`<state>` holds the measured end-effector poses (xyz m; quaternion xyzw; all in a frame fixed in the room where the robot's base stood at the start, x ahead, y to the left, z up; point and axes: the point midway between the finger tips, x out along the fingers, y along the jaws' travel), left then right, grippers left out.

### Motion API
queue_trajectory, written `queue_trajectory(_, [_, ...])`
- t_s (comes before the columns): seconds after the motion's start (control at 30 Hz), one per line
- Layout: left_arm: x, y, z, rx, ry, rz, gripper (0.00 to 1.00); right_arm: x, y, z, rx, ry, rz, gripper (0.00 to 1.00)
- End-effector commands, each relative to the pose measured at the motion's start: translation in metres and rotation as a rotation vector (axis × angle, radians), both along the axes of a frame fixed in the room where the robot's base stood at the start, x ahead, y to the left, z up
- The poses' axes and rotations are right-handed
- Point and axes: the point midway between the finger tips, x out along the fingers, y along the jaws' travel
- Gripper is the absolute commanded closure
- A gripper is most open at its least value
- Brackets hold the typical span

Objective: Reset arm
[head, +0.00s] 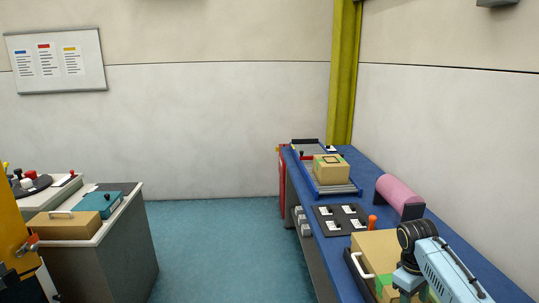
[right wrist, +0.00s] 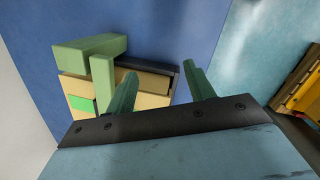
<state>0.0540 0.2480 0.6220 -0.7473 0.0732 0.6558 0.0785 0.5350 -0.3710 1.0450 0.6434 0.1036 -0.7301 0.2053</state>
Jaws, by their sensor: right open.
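My right arm (head: 450,268), light blue with a black joint, reaches over the near right end of the blue bench. In the right wrist view my right gripper (right wrist: 162,88) is open, its two green fingers apart with nothing held between them. Its left finger overlaps the view of tan boxes (right wrist: 150,82) and green bars (right wrist: 90,50) in a dark tray; I cannot tell the height gap.
The blue bench (head: 450,238) holds a box (head: 331,168) on a blue-railed fixture, a dark panel (head: 340,220), an orange knob (head: 373,222) and a pink roll (head: 399,195). A grey cabinet (head: 125,245) stands left. The floor (head: 220,240) between is clear.

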Motion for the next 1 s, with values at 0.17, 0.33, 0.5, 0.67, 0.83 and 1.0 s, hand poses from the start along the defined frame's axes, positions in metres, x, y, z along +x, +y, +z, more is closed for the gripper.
queue_trajectory(0.17, [-0.029,0.001,-0.002,0.003,0.043,0.000,1.00,-0.048,0.051,-0.057,0.013,-0.063,0.043,0.47])
queue_trajectory(0.33, [-0.032,0.002,-0.002,0.005,0.049,0.000,1.00,-0.105,0.092,-0.088,0.054,-0.140,0.041,0.47])
queue_trajectory(0.5, [-0.030,0.002,-0.002,0.004,0.045,0.000,1.00,-0.170,0.125,-0.096,0.108,-0.217,0.001,0.47])
queue_trajectory(0.67, [-0.022,0.001,-0.002,0.003,0.033,0.000,1.00,-0.227,0.143,-0.086,0.155,-0.287,-0.066,0.47])
queue_trajectory(0.83, [-0.018,0.001,-0.001,0.002,0.027,0.000,1.00,-0.263,0.149,-0.069,0.183,-0.337,-0.125,0.47])
queue_trajectory(1.0, [-0.019,0.001,-0.001,0.002,0.028,0.000,1.00,-0.290,0.152,-0.053,0.199,-0.370,-0.173,0.47])
